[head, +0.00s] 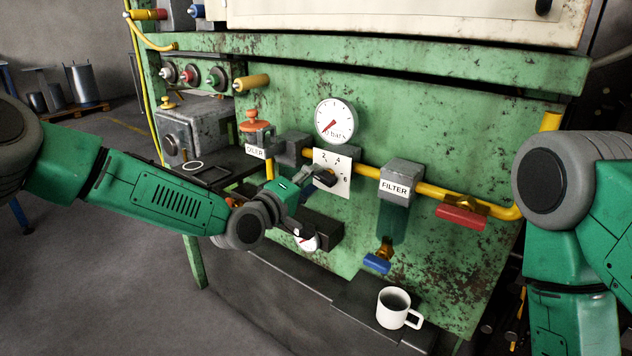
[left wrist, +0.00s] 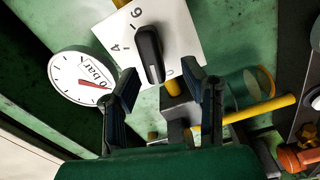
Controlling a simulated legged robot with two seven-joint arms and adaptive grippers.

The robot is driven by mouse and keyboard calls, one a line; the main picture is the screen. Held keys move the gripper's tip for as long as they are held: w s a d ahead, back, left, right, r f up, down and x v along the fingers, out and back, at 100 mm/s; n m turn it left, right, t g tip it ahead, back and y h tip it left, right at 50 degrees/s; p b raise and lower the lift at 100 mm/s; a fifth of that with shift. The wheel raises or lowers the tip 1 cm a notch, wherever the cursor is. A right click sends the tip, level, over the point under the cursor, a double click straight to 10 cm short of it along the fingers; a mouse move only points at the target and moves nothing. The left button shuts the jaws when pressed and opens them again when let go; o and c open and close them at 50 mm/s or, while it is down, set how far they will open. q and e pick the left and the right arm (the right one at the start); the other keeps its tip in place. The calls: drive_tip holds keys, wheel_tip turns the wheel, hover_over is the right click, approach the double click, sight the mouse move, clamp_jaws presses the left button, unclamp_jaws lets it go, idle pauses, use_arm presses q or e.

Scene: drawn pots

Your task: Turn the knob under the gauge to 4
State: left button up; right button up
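The knob is a black bar handle on a white plate (head: 345,166) marked 2, 4 and 6, below the round gauge (head: 336,121). The gauge's red needle points to the lower left in the head view. My left gripper (head: 317,181) is at the knob and partly hides it. In the left wrist view, the left gripper (left wrist: 160,72) is open, with its fingers spread on either side of the knob's near end (left wrist: 149,54), apart from it. The 4 and 6 show there; which end of the knob points is unclear. My right gripper is out of view.
A yellow pipe (head: 432,190) runs right of the plate, with the FILTER unit (head: 403,176) and a red-handled valve (head: 462,216). The oiler (head: 256,130) stands left. A blue valve handle (head: 376,263) and white mug (head: 394,309) are lower right.

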sight(322, 180)
use_arm(q)
drive_tip(key=shift+w+d, duration=0.3)
drive_tip(key=shift+d, duration=0.2)
drive_tip(key=shift+w+d, duration=0.25)
drive_tip(key=shift+d, duration=0.8)
drive_tip(key=shift+a, duration=0.5)
clamp_jaws()
drive_tip(key=shift+w+a, duration=0.1)
drive_tip(key=shift+a, duration=0.05)
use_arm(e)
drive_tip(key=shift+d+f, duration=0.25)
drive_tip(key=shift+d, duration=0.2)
use_arm(q)
drive_tip(key=shift+d, duration=0.2)
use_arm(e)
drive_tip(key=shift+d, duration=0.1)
